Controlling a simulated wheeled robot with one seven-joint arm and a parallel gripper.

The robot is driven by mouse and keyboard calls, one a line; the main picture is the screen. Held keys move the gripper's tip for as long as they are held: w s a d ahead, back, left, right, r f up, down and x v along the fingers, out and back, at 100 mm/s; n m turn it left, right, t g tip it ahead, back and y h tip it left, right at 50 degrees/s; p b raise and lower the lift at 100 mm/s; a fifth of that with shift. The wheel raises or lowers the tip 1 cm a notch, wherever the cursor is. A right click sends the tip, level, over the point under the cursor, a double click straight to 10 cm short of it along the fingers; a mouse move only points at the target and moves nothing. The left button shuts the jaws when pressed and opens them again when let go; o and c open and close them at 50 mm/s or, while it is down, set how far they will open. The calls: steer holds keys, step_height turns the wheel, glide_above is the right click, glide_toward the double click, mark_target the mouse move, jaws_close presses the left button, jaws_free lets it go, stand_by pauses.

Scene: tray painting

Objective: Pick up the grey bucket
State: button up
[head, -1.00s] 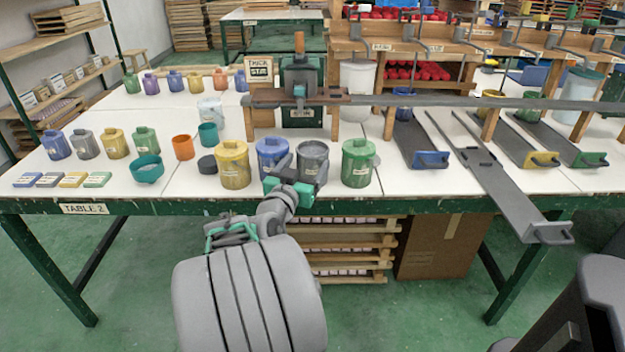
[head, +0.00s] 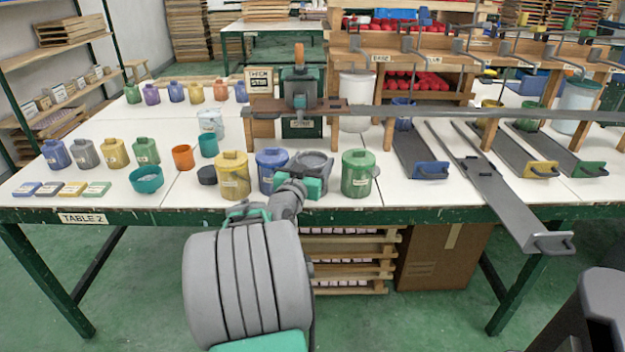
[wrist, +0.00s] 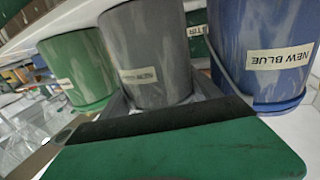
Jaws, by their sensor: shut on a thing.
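The grey bucket (head: 311,159) stands in the front row of the table, between the blue bucket (head: 271,167) and the green bucket (head: 357,173). My gripper (head: 313,178) reaches it from the front and hides its lower part. In the wrist view the grey bucket (wrist: 148,50) fills the space between my fingers, with a pale label on its side. My gripper is shut on the grey bucket. I cannot tell whether its base is off the table.
The blue bucket, labelled NEW BLUE (wrist: 268,50), and the green bucket (wrist: 78,68) stand close on either side. A yellow bucket (head: 232,178) is further left. A wooden stand with a press (head: 300,95) is behind.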

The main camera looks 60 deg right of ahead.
steer(key=c, duration=0.9)
jaws_close()
steer(key=shift+r, duration=0.15)
